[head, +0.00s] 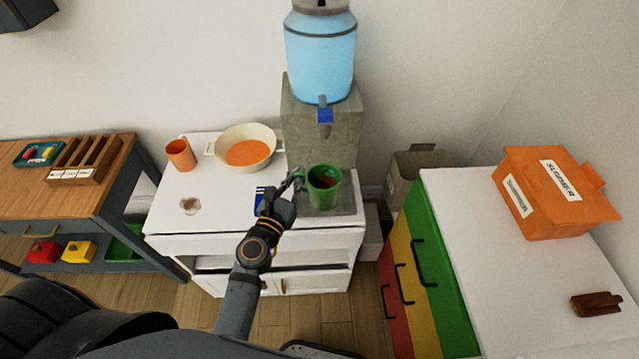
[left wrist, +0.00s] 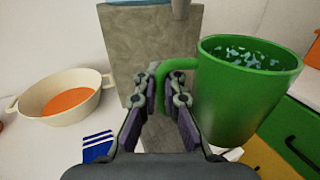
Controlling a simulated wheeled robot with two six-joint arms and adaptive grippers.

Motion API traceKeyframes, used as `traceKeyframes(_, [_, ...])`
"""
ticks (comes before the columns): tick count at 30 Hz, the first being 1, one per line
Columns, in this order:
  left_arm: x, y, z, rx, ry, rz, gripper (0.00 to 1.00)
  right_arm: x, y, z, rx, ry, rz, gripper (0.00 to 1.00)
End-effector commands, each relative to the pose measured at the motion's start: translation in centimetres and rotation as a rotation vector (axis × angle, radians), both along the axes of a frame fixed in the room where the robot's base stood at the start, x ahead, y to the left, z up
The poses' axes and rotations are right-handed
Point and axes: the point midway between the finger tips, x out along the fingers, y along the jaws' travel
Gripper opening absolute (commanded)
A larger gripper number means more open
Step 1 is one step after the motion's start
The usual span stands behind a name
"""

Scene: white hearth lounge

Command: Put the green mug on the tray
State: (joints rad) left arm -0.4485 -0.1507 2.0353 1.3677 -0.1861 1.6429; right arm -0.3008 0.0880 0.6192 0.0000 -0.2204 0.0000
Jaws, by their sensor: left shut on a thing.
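The green mug (head: 324,188) is upright in front of the stone block of the water dispenser, over a grey slab (head: 345,212). Something dark shows inside it. It also fills the right of the left wrist view (left wrist: 245,100). My left gripper (head: 297,181) is shut on the mug's handle from the left side; its fingers also show in the left wrist view (left wrist: 167,100). Whether the mug touches the slab is unclear. A small teal tray (head: 40,154) with red and yellow items lies on the wooden table at far left. My right gripper is not in view.
The blue water dispenser (head: 320,55) stands on its stone block behind the mug. A cream pan (head: 245,147), an orange cup (head: 181,155) and a blue striped item (head: 260,200) share the white cabinet top. An orange box (head: 555,195) sits on the right cabinet.

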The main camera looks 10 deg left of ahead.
Motion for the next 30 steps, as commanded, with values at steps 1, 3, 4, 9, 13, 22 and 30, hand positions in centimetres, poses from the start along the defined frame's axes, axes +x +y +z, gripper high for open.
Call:
traceKeyframes(1, [1.3,0.3,-0.3,0.003,-0.004,-0.001,0.00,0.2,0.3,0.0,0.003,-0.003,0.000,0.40])
traceKeyframes(3, [3.3,0.6,-1.3,0.004,-0.006,-0.002,0.00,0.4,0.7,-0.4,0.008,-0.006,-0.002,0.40])
traceKeyframes(4, [4.2,0.9,-1.8,0.004,-0.006,-0.001,0.00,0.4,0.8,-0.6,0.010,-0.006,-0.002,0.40])
traceKeyframes(9, [8.7,1.8,-5.2,0.002,-0.002,0.000,0.00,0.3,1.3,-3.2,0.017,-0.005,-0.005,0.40])
traceKeyframes(13, [10.7,2.1,-7.7,0.001,-0.003,0.001,0.00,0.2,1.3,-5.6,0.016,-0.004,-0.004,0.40])
traceKeyframes(22, [12.0,2.4,-8.6,0.001,-0.002,0.000,0.00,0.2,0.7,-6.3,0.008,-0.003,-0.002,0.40])
traceKeyframes(30, [12.7,2.5,-12.8,-0.001,-0.001,0.000,0.00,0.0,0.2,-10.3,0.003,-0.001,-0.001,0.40])
